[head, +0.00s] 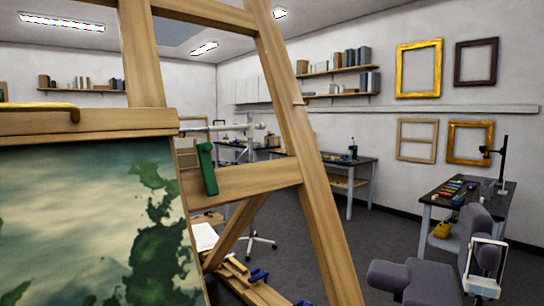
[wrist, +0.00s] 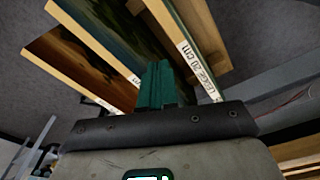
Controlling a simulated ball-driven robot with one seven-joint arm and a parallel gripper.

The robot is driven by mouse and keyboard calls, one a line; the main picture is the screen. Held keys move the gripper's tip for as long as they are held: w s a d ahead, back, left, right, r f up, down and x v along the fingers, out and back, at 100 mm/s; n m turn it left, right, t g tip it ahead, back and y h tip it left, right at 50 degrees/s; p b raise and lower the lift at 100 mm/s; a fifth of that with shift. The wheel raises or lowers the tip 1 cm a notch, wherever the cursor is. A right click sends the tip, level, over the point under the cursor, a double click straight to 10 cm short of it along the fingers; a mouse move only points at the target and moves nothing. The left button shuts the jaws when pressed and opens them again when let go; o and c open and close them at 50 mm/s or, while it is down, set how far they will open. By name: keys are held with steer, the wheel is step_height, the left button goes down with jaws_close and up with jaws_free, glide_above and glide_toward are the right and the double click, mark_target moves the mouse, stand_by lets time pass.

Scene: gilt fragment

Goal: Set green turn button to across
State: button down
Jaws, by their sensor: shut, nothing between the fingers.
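The green turn button (head: 207,168) is a slim bar on the wooden easel in the head view. It stands close to upright, slightly tilted, with its lower end in front of the easel's crossbar (head: 245,181). It is just right of the painted canvas (head: 90,225). My gripper (wrist: 157,68) shows in the wrist view with its green fingers together and empty. In the head view my arm is at the lower right, well apart from the button; the fingertips cannot be made out there. I do not see the button in the wrist view.
The easel's slanted leg (head: 305,150) stands right of the button. A workbench (head: 465,196) stands at the right, and dark floor (head: 345,255) is open between.

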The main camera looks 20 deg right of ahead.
steer(key=shift+w+d, duration=0.15)
steer(key=shift+d, duration=0.2)
steer(key=shift+w, duration=0.15)
